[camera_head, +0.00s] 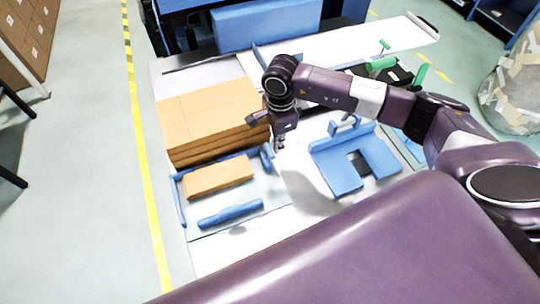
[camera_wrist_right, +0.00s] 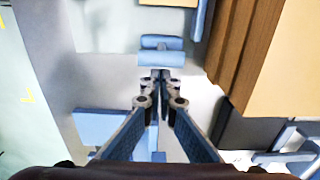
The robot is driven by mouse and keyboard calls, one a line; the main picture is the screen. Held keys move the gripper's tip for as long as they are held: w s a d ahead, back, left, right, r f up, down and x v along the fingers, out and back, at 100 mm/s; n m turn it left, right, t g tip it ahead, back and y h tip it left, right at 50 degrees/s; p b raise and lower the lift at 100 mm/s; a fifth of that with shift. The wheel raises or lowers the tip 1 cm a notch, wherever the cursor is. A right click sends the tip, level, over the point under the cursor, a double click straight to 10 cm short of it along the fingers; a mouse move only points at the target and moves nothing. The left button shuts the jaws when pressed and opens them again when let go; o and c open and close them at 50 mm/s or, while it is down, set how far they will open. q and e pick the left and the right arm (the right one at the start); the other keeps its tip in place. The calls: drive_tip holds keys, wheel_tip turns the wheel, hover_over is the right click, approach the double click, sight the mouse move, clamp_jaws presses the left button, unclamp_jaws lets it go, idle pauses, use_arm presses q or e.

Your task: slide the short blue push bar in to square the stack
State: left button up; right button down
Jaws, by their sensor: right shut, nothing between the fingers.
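The short blue push bar (camera_head: 266,158) stands at the right side of a pale tray (camera_head: 250,190), near a small flat tan stack (camera_head: 218,177). In the right wrist view the bar (camera_wrist_right: 161,58) lies just ahead of my fingertips, with a gap between it and the tan stack (camera_wrist_right: 168,2). My right gripper (camera_head: 279,147) is shut and empty, pointing down just right of the bar. Its fingers (camera_wrist_right: 160,76) meet at the bar's near side; I cannot tell if they touch it. My left gripper is not in view.
A tall brown stack (camera_head: 205,110) stands directly behind the tray. Blue bars edge the tray at the left (camera_head: 179,200) and front (camera_head: 230,214). A blue notched fixture (camera_head: 340,172) stands to the right. Clear white table lies between fixture and tray.

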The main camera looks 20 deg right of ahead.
drive_tip(key=shift+a, duration=0.15)
idle(0.4)
drive_tip(key=shift+w+a+b, duration=0.15)
drive_tip(key=shift+a+b, duration=0.25)
drive_tip(key=shift+a, duration=1.3)
drive_tip(key=shift+w+a+b, duration=0.1)
drive_tip(key=shift+a+b, duration=0.3)
drive_tip(key=shift+a, duration=1.3)
drive_tip(key=shift+s+d+b, duration=0.15)
drive_tip(key=shift+d+b, duration=0.25)
drive_tip(key=shift+d, duration=1.4)
drive_tip(key=shift+s+d+b, duration=0.1)
drive_tip(key=shift+d+b, duration=0.3)
drive_tip(key=shift+d, duration=1.35)
wheel_tip(320, 180, up, 7)
drive_tip(key=p, duration=0.3)
drive_tip(key=shift+f, duration=0.1)
